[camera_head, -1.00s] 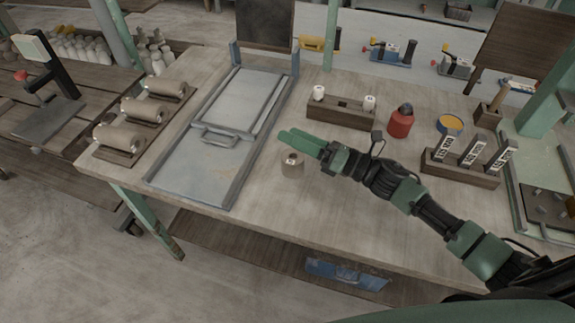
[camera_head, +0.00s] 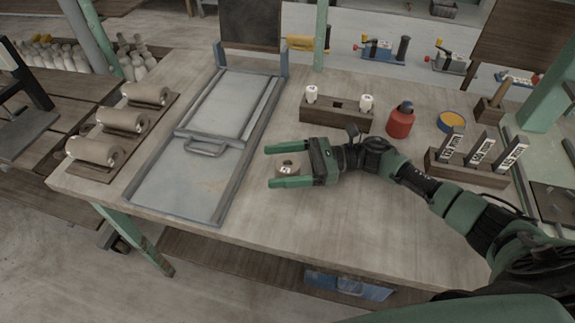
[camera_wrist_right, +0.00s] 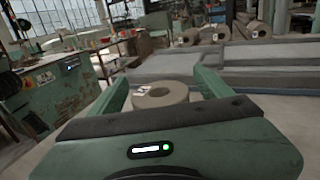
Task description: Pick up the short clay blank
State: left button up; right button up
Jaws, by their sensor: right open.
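My right gripper (camera_head: 270,166) is open, with one green finger on the far side of the blank and one on the near side. My left gripper is not in view.
A metal tray with a handle (camera_head: 232,205) lies left of the gripper. Clay rolls (camera_head: 95,151) lie at left. The front bench is clear.

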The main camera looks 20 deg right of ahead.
jog(key=shift+w+a, duration=0.1)
jog(key=shift+a, duration=0.4)
jog(key=c, duration=1.5)
jog(key=shift+c, duration=1.1)
jog(key=shift+r, duration=0.1)
